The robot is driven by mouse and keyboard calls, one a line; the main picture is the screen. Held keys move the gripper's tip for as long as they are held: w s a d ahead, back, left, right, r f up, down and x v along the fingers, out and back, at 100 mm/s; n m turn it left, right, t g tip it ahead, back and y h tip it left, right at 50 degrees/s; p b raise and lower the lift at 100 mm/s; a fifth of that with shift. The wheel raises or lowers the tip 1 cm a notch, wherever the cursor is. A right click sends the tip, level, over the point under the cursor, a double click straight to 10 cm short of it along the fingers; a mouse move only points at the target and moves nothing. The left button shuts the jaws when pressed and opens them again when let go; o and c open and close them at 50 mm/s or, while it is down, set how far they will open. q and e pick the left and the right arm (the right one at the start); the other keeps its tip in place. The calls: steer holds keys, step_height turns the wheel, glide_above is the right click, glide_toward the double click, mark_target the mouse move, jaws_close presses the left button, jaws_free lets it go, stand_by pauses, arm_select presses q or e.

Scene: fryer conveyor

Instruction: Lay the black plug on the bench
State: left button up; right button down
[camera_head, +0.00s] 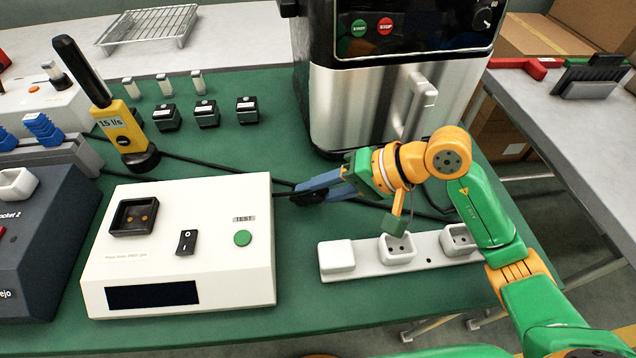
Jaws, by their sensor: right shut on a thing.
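My right gripper (306,190) has blue fingers and reaches in from the right, just behind the right rear corner of the white tester box. It is shut on the black plug (313,198), which is mostly hidden by the fingers. A black cord runs by the plug. The green bench (228,157) lies under and around it. I cannot tell whether the plug touches the bench. My left gripper is not in view.
The white tester box (205,268) stands in front left of the gripper. A white power strip (430,262) lies at front right. The steel fryer (350,105) stands behind. Several small black blocks (207,114) and a yellow meter (120,125) are at back left.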

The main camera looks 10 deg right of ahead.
steer(key=shift+f, duration=0.15)
steer(key=c, duration=0.5)
jaws_free()
